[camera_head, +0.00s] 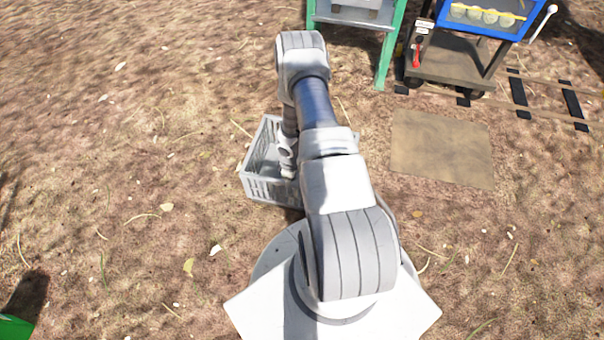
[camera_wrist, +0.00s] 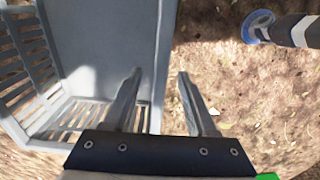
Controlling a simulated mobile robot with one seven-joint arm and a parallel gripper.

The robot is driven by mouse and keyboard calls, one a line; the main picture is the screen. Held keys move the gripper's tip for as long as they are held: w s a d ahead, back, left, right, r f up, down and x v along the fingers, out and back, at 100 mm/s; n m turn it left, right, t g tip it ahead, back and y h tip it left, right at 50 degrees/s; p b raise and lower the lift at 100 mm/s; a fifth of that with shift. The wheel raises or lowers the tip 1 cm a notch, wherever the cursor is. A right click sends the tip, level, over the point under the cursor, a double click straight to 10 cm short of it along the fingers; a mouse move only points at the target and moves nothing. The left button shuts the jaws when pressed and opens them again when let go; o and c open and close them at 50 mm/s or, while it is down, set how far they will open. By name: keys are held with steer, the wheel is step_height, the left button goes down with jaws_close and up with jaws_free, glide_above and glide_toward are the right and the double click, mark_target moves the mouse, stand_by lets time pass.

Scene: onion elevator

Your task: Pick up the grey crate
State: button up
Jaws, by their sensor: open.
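The grey crate (camera_head: 262,165) stands on the ground just in front of my base, partly hidden behind my arm in the head view. It is open-topped with slatted sides and looks empty where I can see in. In the wrist view the crate (camera_wrist: 105,40) fills the left side. My gripper (camera_wrist: 158,78) is open there, with one finger over the crate's inside and the other over the ground outside. The crate's right wall lies between the fingers in the picture. I cannot tell how far down the fingers reach. In the head view my arm hides the fingertips.
A green-framed stand (camera_head: 388,52) is at the back. A blue-topped cart (camera_head: 455,60) stands on rails (camera_head: 520,98) at the back right. A flat brown board (camera_head: 442,148) lies right of my arm. A green object (camera_head: 14,327) is at the lower left. The ground on the left is clear.

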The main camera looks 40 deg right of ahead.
step_height(320, 180, down, 3)
steer(key=shift+f+b, duration=0.15)
steer(key=shift+b, duration=0.4)
jaws_close()
stand_by(0.9)
steer(key=shift+w+r, duration=0.1)
steer(key=shift+r, duration=0.1)
